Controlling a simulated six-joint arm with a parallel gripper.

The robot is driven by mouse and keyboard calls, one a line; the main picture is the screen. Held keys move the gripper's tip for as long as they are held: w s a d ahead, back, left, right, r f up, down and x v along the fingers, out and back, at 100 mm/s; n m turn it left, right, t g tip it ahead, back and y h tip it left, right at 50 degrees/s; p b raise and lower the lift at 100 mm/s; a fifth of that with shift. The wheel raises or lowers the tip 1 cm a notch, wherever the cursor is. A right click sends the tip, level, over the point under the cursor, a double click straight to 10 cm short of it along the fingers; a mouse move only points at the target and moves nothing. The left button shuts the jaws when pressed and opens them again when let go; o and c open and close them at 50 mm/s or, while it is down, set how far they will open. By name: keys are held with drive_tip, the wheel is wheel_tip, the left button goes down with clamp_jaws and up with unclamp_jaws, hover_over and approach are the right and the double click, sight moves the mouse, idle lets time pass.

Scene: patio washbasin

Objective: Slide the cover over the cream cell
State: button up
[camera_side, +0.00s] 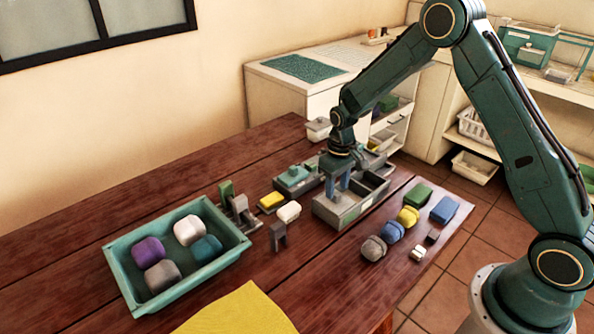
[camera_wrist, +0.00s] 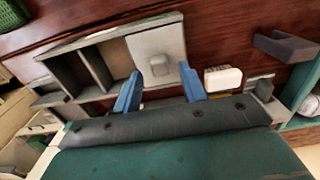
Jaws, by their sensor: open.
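A grey box with cells (camera_side: 321,209) stands on the wooden table. In the wrist view, a pale grey cover (camera_wrist: 143,46) with a raised knob (camera_wrist: 159,66) lies over the box's right end. In the wrist view my gripper (camera_wrist: 161,88) has one finger on each side of the knob, with nothing held.
A teal tray (camera_side: 128,282) with several rounded lumps stands at the left. A white block (camera_side: 289,211), a yellow block (camera_side: 271,201) and a grey bracket (camera_side: 279,236) stand near the box. Several coloured pieces lie right of it. A yellow cloth (camera_side: 238,312) lies in front.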

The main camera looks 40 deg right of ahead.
drive_tip(key=shift+f, duration=0.95)
drive_tip(key=shift+c, duration=0.4)
clamp_jaws()
drive_tip(key=shift+d, duration=0.1)
drive_tip(key=d, duration=0.7)
drive_tip(key=shift+d, duration=0.35)
drive_tip(key=shift+o, duration=0.4)
unclamp_jaws()
